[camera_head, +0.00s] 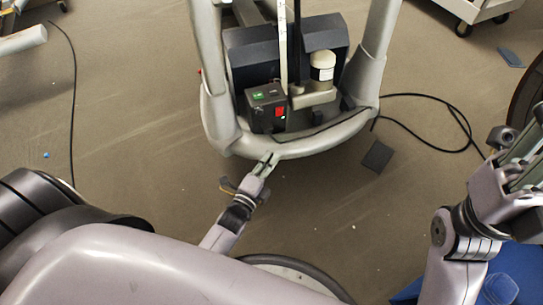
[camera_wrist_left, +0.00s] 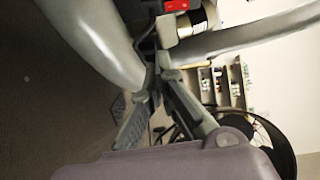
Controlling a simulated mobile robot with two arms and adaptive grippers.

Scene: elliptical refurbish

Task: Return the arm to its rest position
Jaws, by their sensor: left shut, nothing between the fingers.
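My left gripper (camera_head: 268,160) reaches up from the bottom centre of the head view. Its fingers are shut and empty, with the tips at the front rim of the grey machine frame (camera_head: 300,146); I cannot tell whether they touch. In the left wrist view my left gripper (camera_wrist_left: 157,68) has its two fingers meeting at the tips, close to the grey tubes (camera_wrist_left: 98,38). My right arm comes in at the right edge of the head view. Its gripper (camera_head: 520,160) is partly cut off by the picture edge, and its jaw state is unclear.
A black control box (camera_head: 266,108) with green and red switches sits inside the frame. Black cables (camera_head: 440,98) lie on the floor at right and left. A dark flat piece (camera_head: 377,156) lies right of the frame.

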